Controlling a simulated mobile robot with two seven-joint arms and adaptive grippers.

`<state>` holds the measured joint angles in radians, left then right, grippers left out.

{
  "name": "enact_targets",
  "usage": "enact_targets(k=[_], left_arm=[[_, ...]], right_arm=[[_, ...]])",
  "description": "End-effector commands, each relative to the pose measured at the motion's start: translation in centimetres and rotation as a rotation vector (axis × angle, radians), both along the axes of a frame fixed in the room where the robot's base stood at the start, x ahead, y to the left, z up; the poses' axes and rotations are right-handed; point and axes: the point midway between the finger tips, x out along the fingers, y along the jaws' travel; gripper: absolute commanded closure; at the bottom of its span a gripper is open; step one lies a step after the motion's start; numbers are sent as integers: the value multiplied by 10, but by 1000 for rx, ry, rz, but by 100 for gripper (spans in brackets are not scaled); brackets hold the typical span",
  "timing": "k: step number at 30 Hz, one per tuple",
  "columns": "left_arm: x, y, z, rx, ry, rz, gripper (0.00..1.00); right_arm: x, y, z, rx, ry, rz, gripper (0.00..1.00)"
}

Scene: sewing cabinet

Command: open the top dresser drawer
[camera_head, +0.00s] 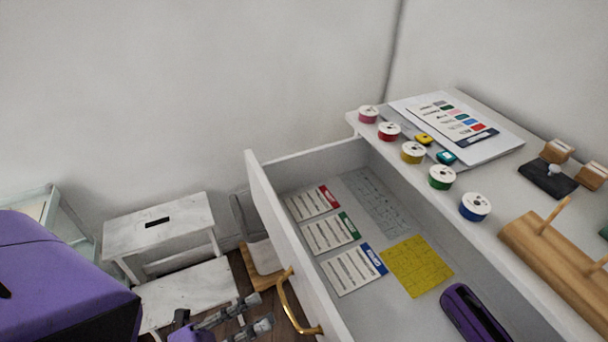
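The top dresser drawer (262,207) is pulled well out from the white dresser (402,165), and its inside shows. Its front carries a curved gold handle (290,302). My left gripper (258,310) is at the bottom of the view, just left of the handle. Its two grey fingers are apart with nothing seen between them, and it looks clear of the handle. My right gripper is not in view.
In the drawer lie several label cards (331,234), a yellow sheet (417,266) and a purple case (473,312). Several thread spools (441,177) and a wooden rack (560,262) stand on the dresser top. A white step stool (160,226) stands left of the drawer.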

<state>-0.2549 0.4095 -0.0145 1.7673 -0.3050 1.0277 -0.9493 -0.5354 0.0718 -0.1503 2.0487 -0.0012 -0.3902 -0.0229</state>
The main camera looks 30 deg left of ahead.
Motion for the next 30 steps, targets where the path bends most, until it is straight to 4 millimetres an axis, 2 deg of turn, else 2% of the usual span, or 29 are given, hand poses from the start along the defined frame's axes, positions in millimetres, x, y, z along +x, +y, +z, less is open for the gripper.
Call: enact_targets(k=[3,10,30], left_arm=[[-20,15,-8,1,6,2,72],[-42,30,-15,1,4,2,72],[-44,32,-15,0,1,0,72]], right_arm=[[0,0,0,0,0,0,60],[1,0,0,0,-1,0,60],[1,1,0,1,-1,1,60]])
